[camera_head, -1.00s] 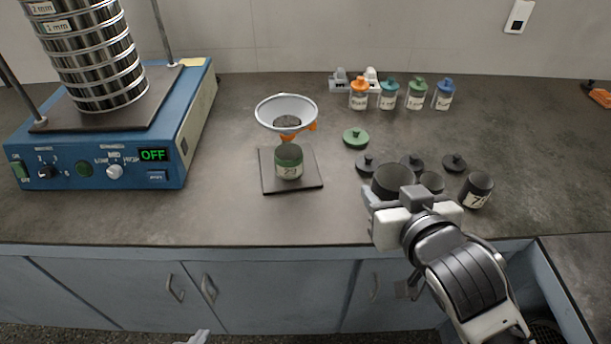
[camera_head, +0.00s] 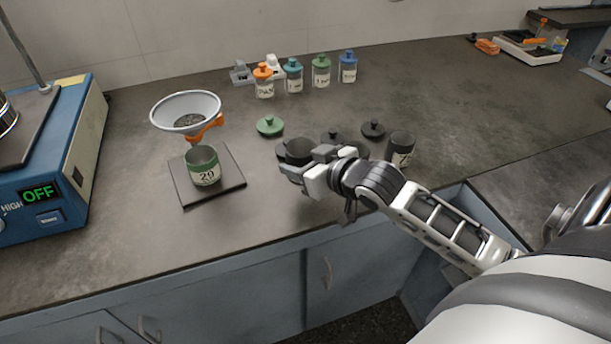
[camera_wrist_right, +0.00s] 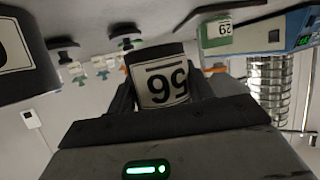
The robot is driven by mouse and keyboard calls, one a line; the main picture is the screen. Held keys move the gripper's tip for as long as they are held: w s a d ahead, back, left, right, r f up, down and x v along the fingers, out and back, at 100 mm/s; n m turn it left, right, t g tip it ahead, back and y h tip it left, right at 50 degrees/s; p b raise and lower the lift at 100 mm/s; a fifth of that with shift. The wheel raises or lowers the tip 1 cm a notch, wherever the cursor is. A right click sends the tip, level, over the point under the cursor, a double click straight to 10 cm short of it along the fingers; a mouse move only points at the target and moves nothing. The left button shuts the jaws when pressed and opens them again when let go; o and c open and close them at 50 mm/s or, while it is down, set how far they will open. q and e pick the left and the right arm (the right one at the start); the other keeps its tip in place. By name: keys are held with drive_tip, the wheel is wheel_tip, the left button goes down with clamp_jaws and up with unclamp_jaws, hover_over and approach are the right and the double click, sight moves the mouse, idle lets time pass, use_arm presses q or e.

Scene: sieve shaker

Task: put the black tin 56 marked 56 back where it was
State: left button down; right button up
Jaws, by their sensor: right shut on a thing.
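The black tin 56 (camera_head: 297,148) is upright in my right gripper (camera_head: 306,168), over the front part of the bench. In the right wrist view the tin (camera_wrist_right: 163,80) sits between the fingers, its label 56 upside down in the picture. My right gripper is shut on it. Whether its base touches the bench cannot be told. Black lids (camera_head: 373,128) (camera_head: 333,137) lie behind the gripper. Another black tin (camera_head: 400,147) with a partly visible label stands to the right. My left gripper is out of view.
A green-banded tin 29 (camera_head: 203,168) stands on a dark plate (camera_head: 228,182), with a funnel (camera_head: 187,110) behind it. A green lid (camera_head: 270,126) lies left of the black lids. Several capped jars (camera_head: 321,72) stand at the back. The sieve shaker (camera_head: 75,150) is at left.

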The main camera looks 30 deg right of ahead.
drive_tip(key=shift+w+d+f, duration=0.3)
drive_tip(key=shift+d+f, duration=0.05)
drive_tip(key=shift+f, duration=0.25)
drive_tip(key=shift+w+d+f, duration=0.3)
drive_tip(key=shift+d+f, duration=0.05)
drive_tip(key=shift+f, duration=0.2)
drive_tip(key=shift+w+d+f, duration=0.1)
drive_tip(key=shift+f, duration=1.5)
drive_tip(key=shift+f, duration=0.1)
drive_tip(key=o, duration=1)
drive_tip(key=v, duration=1.2)
drive_tip(key=shift+p, duration=0.3)
